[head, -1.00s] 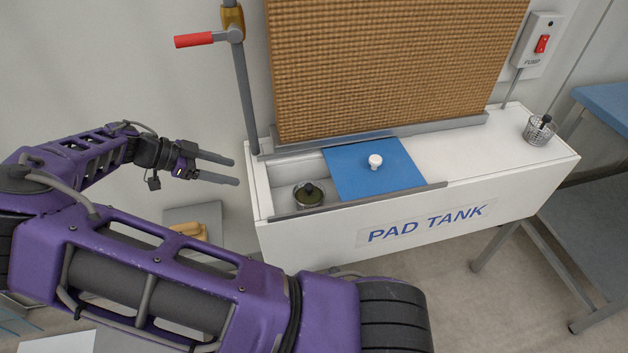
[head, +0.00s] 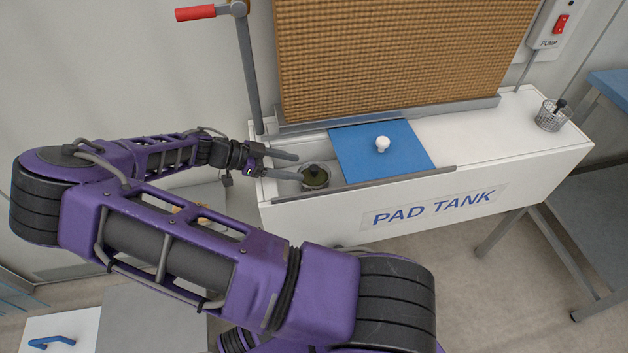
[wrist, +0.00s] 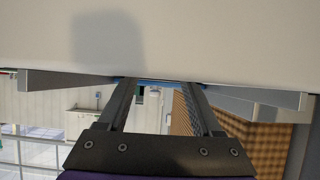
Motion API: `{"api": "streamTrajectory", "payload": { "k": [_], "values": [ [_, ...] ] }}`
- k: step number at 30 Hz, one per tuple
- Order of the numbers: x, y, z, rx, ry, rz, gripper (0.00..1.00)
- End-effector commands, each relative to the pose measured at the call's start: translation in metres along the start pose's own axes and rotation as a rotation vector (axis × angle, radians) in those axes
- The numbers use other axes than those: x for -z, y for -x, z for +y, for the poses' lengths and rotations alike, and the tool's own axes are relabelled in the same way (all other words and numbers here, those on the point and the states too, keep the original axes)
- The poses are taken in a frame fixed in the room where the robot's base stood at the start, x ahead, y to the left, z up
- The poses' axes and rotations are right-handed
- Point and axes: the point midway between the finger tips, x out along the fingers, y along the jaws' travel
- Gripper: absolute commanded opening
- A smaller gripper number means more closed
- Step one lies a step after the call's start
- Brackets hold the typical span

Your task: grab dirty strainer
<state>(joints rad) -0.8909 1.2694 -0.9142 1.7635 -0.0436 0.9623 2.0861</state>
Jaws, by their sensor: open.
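The dirty strainer (head: 316,178), a round cup filled with dark green matter and topped by a black knob, sits in the open left end of the white pad tank (head: 400,212). My gripper (head: 299,166) is open and empty, with its fingers pointing right over the tank's left end, just left of the strainer. I cannot tell whether a finger touches it. In the wrist view my gripper's two fingers (wrist: 160,84) stand apart, with a pale wall filling the top; I cannot make out the strainer there.
A blue lid (head: 372,160) with a white knob covers the tank's middle. A clean mesh strainer (head: 551,116) stands on the tank's right end. A grey pipe with a red lever (head: 196,13) rises at the tank's left. A brown pad (head: 395,60) stands behind.

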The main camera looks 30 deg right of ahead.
Motion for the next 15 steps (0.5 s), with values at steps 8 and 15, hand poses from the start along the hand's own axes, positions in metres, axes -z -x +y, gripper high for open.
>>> {"api": "streamTrajectory", "payload": {
  "k": [8,15],
  "values": [
    [-0.001,-0.034,-0.003,-0.004,0.000,0.003,0.66],
    [0.000,-0.054,-0.003,-0.001,0.000,0.000,0.66]
  ]
}}
